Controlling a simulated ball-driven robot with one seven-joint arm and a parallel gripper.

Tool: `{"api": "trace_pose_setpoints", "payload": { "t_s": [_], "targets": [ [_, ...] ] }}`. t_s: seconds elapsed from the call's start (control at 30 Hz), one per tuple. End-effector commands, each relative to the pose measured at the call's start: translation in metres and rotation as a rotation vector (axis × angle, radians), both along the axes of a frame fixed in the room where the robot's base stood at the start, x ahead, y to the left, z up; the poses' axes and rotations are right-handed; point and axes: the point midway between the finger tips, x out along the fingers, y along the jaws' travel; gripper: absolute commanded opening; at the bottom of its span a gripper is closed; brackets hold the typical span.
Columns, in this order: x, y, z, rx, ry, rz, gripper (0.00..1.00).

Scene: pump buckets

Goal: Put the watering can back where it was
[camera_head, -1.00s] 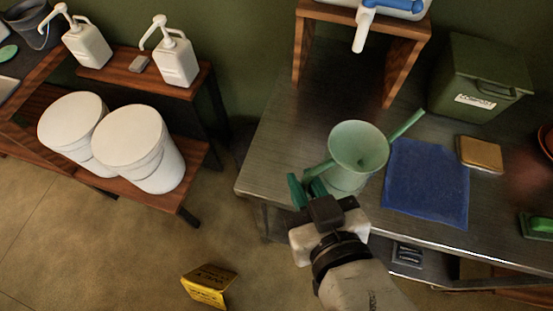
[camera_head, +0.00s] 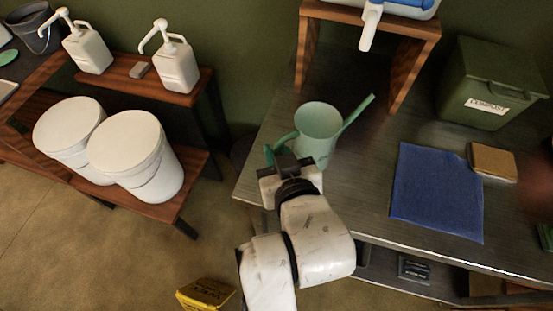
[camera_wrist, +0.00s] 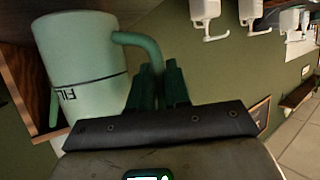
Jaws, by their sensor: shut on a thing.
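The watering can (camera_head: 319,146) is pale green with an open round top and a thin spout pointing to the upper right. It is over the left part of the metal table (camera_head: 355,205), and I cannot tell whether its base touches the top. My gripper (camera_head: 274,154) is at the can's left side, shut on its handle. In the wrist view the can (camera_wrist: 82,50) looks tilted, with dark lettering and a line around its body. The handle (camera_wrist: 143,48) runs down to my gripper's green fingers (camera_wrist: 158,86), which partly hide it.
A wooden stand (camera_head: 403,65) with a white tap (camera_head: 370,27) is behind the can. A blue cloth (camera_head: 436,193), a brown block (camera_head: 493,162) and a green compost bin (camera_head: 492,84) lie to the right. White buckets (camera_head: 135,155) stand on a low shelf at left.

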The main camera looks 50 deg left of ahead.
Motion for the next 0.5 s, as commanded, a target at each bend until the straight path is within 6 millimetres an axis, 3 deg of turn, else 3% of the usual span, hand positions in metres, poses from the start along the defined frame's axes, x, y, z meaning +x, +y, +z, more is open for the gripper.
{"api": "trace_pose_setpoints", "payload": {
  "t_s": [0.27,0.5],
  "targets": [
    [0.001,0.004,-0.032,-0.003,0.001,0.000,0.00],
    [0.002,0.004,-0.036,-0.001,-0.001,-0.001,0.00]
  ]
}}
